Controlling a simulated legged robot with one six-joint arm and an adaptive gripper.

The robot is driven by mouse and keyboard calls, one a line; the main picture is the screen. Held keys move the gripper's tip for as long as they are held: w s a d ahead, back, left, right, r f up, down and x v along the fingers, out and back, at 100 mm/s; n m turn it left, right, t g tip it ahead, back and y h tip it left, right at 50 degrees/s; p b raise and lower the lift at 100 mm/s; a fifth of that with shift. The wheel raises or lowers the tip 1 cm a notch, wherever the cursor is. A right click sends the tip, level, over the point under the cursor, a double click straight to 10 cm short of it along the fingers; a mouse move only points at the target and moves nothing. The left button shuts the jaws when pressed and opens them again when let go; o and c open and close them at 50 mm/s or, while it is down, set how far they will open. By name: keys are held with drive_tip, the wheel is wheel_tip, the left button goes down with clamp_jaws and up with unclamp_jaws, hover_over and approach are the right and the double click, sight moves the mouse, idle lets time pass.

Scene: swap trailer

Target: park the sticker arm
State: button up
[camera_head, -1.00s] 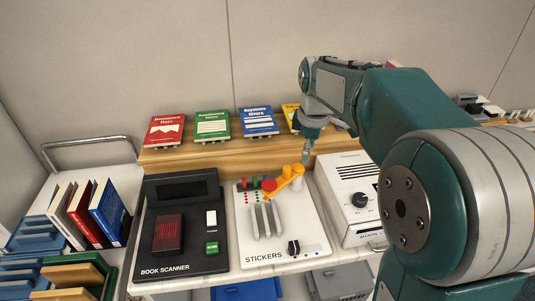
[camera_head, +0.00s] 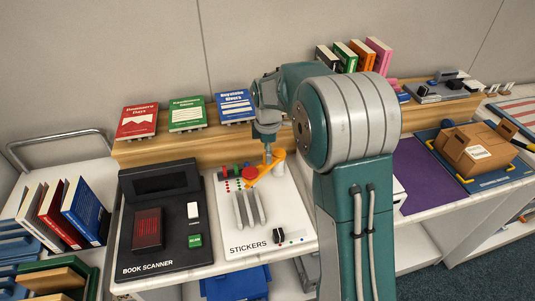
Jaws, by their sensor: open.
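The sticker arm (camera_head: 262,176) is orange-yellow and sits at the upper right of the white STICKERS panel (camera_head: 285,219). A red round piece shows at its left end. My gripper (camera_head: 267,157) points down at the arm's upper right part. Its tip looks very close to the orange arm or touching it; I cannot tell which. The jaws are small here and partly hidden, and nothing is seen held in them.
The black book scanner (camera_head: 181,235) stands left of the panel. Red (camera_head: 138,120), green (camera_head: 187,114) and blue (camera_head: 235,106) books stand on the wooden ledge (camera_head: 150,155) behind. A brown box (camera_head: 475,147) lies at right. My arm hides the space right of the panel.

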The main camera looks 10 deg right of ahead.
drive_tip(key=shift+f, duration=0.6)
drive_tip(key=shift+c, duration=0.3)
clamp_jaws()
drive_tip(key=shift+s, duration=0.1)
drive_tip(key=n, duration=0.1)
drive_tip(key=s+d+n, duration=0.1)
drive_tip(key=n, duration=0.1)
drive_tip(key=shift+n, duration=0.3)
drive_tip(key=shift+s+d+n, duration=0.15)
drive_tip(key=shift+d+n, duration=0.4)
drive_tip(key=shift+n, duration=0.7)
drive_tip(key=shift+s+d+n, duration=0.2)
drive_tip(key=shift+d+n, duration=0.35)
drive_tip(key=shift+n, duration=0.65)
drive_tip(key=shift+s+d+n, duration=0.15)
drive_tip(key=shift+d+n, duration=0.4)
drive_tip(key=shift+n, duration=0.7)
